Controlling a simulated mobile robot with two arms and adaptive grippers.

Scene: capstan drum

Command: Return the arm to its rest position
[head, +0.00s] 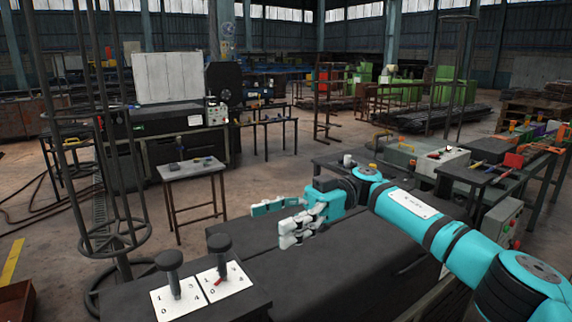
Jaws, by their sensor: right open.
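My right arm comes in from the right, teal with black bands. Its right gripper (275,223) is open over the dark bench or machine top (350,260), with its fingers pointing left. Nothing shows between the fingers. My left gripper is not in the head view. No capstan drum can be made out clearly near the gripper.
Two dark knobbed levers stand on white numbered plates (168,302) (237,289) at the lower left. A wire-frame stand (112,240) rises at the left. A small grey table (191,167) stands behind. Benches with tools (480,175) are at the right. Open floor lies mid-left.

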